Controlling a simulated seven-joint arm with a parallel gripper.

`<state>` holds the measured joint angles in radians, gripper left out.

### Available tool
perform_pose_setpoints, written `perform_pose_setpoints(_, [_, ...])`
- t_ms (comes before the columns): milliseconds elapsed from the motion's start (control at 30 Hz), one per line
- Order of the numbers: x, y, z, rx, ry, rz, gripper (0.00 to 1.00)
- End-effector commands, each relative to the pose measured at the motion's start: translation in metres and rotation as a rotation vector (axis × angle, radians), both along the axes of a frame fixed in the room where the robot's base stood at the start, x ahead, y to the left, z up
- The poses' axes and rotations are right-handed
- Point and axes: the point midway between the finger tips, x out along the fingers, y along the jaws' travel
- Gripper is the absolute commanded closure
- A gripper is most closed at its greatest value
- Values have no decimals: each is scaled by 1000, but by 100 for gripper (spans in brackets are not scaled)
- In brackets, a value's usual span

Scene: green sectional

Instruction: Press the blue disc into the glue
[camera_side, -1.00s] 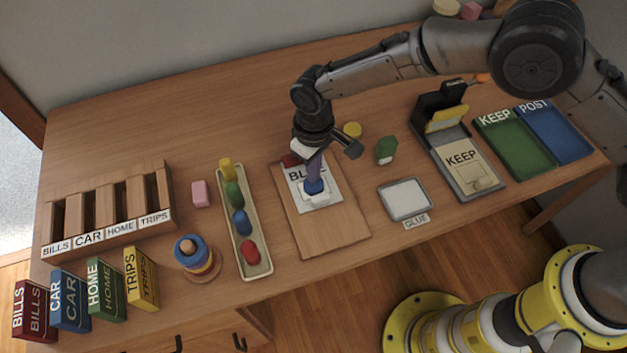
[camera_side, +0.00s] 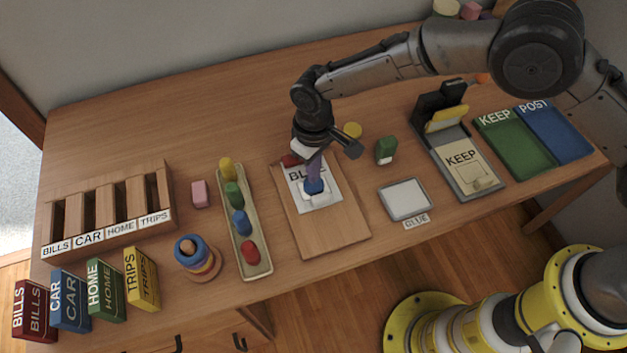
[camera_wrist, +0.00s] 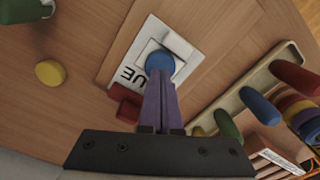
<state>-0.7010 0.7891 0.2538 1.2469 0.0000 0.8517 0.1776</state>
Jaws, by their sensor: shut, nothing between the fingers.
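The blue disc (camera_side: 314,188) lies on a white square patch on the card lettered like BLUE (camera_side: 327,201). The wrist view also shows the disc (camera_wrist: 160,62) on the patch and the card (camera_wrist: 140,44). My gripper (camera_side: 314,177) is over the disc, pointing down, with its purple fingers together and nothing between them. In the wrist view the fingertips (camera_wrist: 158,78) overlap the disc's near edge and appear to touch its top. The fingers hide part of the lettering. The white pad labelled GLUE (camera_side: 405,198) lies to the right of the board.
The card lies on a wooden board (camera_side: 342,232). A red block (camera_wrist: 126,103) is close beside my fingers. A tray of coloured pieces (camera_side: 258,262) is left of the board. A green block (camera_side: 386,150) and a yellow disc (camera_side: 352,130) stand to the right.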

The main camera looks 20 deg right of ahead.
Motion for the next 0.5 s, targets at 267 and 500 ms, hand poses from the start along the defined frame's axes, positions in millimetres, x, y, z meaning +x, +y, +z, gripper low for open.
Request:
perform_pose_setpoints(267, [0,0,-3,0,0,0,100])
perform_pose_setpoints(500, [0,0,-7,0,0,0,100])
